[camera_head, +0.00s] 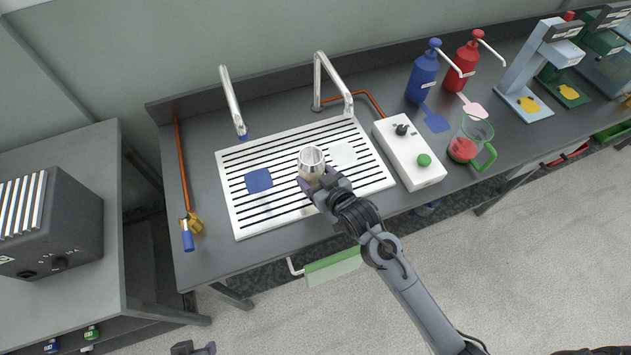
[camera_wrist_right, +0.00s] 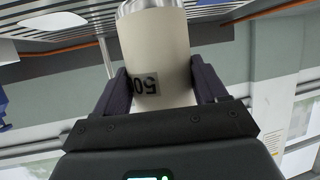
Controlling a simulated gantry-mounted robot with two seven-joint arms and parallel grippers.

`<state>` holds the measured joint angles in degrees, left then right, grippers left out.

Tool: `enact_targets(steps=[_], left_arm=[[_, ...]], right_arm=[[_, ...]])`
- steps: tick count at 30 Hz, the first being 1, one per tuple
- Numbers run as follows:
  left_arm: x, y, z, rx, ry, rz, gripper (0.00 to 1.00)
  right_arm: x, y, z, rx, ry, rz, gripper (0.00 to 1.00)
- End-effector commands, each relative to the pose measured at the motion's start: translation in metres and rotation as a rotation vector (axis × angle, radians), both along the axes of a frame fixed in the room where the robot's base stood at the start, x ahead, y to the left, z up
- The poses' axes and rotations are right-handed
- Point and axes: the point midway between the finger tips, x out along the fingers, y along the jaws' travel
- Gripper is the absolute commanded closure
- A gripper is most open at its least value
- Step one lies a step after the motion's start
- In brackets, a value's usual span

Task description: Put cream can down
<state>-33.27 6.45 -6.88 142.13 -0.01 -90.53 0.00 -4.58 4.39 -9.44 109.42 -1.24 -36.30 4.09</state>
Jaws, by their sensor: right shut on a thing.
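The cream can (camera_head: 311,163) has an open silver top and a label reading 50, which appears upside down in the right wrist view (camera_wrist_right: 165,60). My right gripper (camera_head: 318,183) is shut on the can's sides, with one finger on each side (camera_wrist_right: 160,88). The can is over the white slatted drain board (camera_head: 237,222), between a blue square (camera_head: 259,180) and a white square (camera_head: 342,153). I cannot tell whether its base touches the board. A dark part at the bottom edge looks like my left gripper (camera_head: 194,348); its fingers are mostly out of frame.
Two metal spouts (camera_head: 231,100) (camera_head: 318,75) stand behind the board. A white control box (camera_head: 409,152) with a green button is to its right, then a green-handled jug (camera_head: 470,140) and blue (camera_head: 423,75) and red (camera_head: 462,65) pump bottles.

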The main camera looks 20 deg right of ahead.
Motion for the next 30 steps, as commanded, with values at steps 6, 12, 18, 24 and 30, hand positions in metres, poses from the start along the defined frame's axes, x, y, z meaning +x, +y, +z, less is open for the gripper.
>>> enact_targets(steps=[6,12,18,24,30], left_arm=[[0.0,0.0,-0.007,0.0,0.0,0.0,0.57],[0.0,0.001,-0.006,0.004,-0.001,-0.003,0.57],[0.0,0.002,-0.007,0.011,-0.001,-0.007,0.57],[0.0,0.003,-0.007,0.013,0.0,-0.008,0.57],[0.0,0.003,-0.007,0.012,0.0,-0.008,0.57]], right_arm=[[0.0,0.0,-0.026,0.0,0.0,0.0,0.65],[0.0,0.0,-0.026,0.0,-0.001,0.0,0.65],[-0.001,0.0,-0.03,0.0,0.001,0.0,0.65],[-0.001,0.0,-0.03,0.0,0.0,0.0,0.03],[-0.001,0.0,-0.029,0.0,0.0,0.0,0.03]])
